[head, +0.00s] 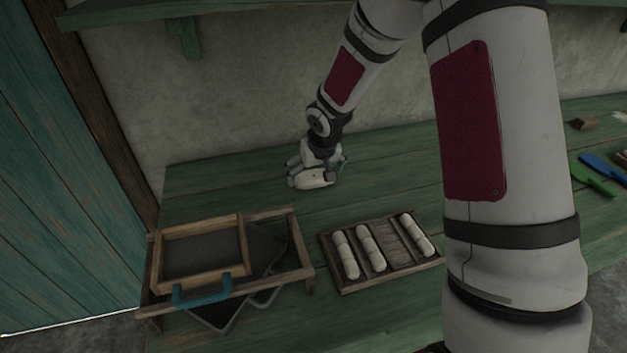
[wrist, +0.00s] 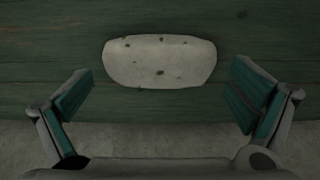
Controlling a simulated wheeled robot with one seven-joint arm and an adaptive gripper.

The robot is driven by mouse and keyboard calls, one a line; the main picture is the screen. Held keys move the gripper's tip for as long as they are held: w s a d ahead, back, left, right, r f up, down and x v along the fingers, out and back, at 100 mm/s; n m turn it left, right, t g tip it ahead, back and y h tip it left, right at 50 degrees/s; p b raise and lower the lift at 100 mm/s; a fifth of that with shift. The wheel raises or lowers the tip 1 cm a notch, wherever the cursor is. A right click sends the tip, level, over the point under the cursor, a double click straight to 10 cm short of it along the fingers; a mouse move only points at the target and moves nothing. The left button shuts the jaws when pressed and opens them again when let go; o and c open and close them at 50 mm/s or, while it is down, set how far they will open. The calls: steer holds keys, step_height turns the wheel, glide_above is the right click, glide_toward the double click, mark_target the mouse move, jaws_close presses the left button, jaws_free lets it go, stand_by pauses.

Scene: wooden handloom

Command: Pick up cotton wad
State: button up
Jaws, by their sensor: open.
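The cotton wad (wrist: 160,62) is an off-white, rounded oblong with dark specks. In the wrist view it lies on green boards, in the upper middle. My gripper (wrist: 163,85) is open, with one teal-padded finger on each side of the wad and a gap on both sides. The wad sits a little beyond the fingertips in the picture, and neither finger touches it. In the head view my gripper (head: 316,178) is low over the back of the green bench.
A wooden tray (head: 397,250) with white rolls and one empty slot lies in front of my gripper. A wooden frame stand (head: 307,275) with a blue-handled screen is at front left. Green and blue tools (head: 603,170) lie far right. The green bench (head: 215,185) is bare left of my gripper.

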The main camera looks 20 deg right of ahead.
mark_target(314, 174)
steer(key=shift+w+f, duration=0.15)
steer(key=shift+f, duration=0.25)
steer(key=shift+c, duration=0.2)
steer(key=c, duration=0.5)
steer(key=shift+c, duration=0.2)
steer(key=shift+r, duration=0.1)
steer(key=shift+r, duration=0.55)
steer(key=v, duration=0.2)
steer(key=shift+d+r+p, duration=0.1)
steer(key=shift+r+p, duration=0.25)
steer(key=s, duration=0.5)
steer(key=s+d, duration=0.1)
steer(key=s, duration=0.4)
steer(key=s+d+r, duration=0.1)
steer(key=s, duration=0.4)
steer(key=shift+s+d+r+p, duration=0.1)
steer(key=shift+d+p, duration=0.15)
steer(key=shift+p, duration=0.05)
